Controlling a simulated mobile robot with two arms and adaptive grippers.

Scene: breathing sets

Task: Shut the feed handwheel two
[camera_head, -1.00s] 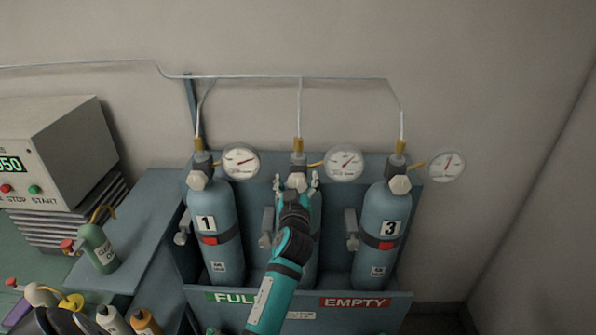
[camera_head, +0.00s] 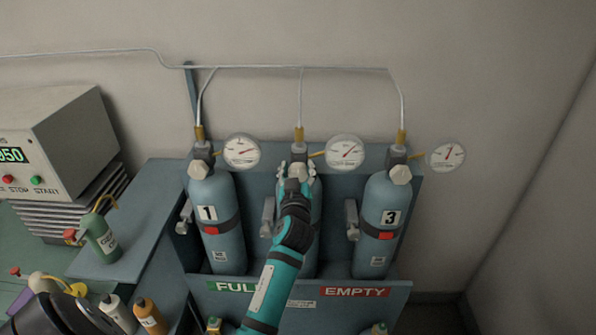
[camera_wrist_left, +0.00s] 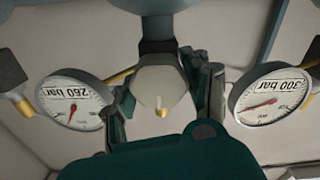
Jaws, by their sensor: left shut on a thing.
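The feed handwheel two (camera_head: 298,173) is a pale faceted knob on top of the middle blue cylinder (camera_head: 317,208), which stands between cylinders 1 and 3. My left gripper (camera_head: 297,167) is shut on it, a finger on either side. In the left wrist view the handwheel (camera_wrist_left: 160,84) sits between the two dark fingers (camera_wrist_left: 165,100), with a small brass tip at its centre. My left arm hides much of the cylinder's front and its number. My right gripper is not in view.
Cylinder 1 (camera_head: 217,240) and cylinder 3 (camera_head: 378,245) flank the arm closely, each with its own handwheel. Round gauges (camera_head: 345,152) stand beside the valves. A rack front (camera_head: 300,297) with FULL and EMPTY labels runs below. A green bottle (camera_head: 101,238) stands on the left bench.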

